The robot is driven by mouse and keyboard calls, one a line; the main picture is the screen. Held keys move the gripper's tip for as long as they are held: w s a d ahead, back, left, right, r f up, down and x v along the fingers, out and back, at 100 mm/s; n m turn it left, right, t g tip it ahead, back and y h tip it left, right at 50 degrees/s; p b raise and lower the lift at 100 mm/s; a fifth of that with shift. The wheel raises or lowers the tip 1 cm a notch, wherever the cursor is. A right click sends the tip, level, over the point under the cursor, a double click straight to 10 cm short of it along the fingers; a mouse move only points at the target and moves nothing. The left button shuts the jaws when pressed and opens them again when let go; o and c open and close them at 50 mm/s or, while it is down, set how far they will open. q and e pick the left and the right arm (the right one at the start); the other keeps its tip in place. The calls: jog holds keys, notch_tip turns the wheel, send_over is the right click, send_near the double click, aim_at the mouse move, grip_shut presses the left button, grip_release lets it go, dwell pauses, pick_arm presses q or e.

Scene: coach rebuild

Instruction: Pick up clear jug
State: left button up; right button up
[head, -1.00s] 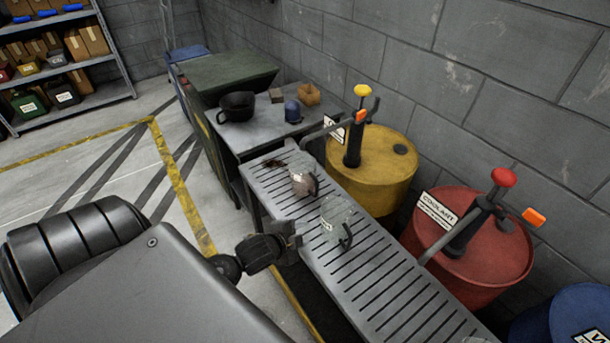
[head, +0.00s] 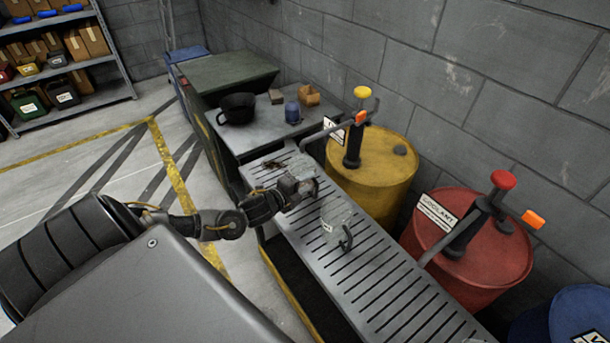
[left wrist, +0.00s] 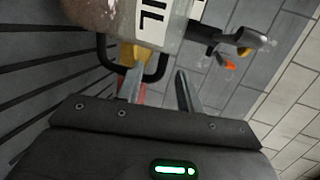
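A clear jug (head: 336,217) with a white label and a dark handle stands upright on the slatted grey bench. A second jug (head: 303,172), see-through above and brownish below, stands farther back on the bench, partly hidden by my left gripper (head: 294,190). In the left wrist view this brownish jug (left wrist: 95,14) is close, with a label ending in "IL" and a black loop handle (left wrist: 153,75). My left gripper's fingers (left wrist: 160,88) are apart, with one side of the handle seemingly between them. Contact is unclear. My right gripper is out of view.
A yellow drum (head: 372,190) and a red coolant drum (head: 470,275), both with pumps, stand behind the slatted bench (head: 400,300). The bench's near-right part is clear.

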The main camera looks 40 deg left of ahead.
pick_arm(q)
jog(key=x, duration=0.3)
jog(key=p+x, duration=0.1)
jog(key=x, duration=0.1)
jog(key=shift+w+a, duration=0.25)
jog(key=shift+w, duration=0.1)
jog(key=shift+c, duration=0.5)
grip_shut()
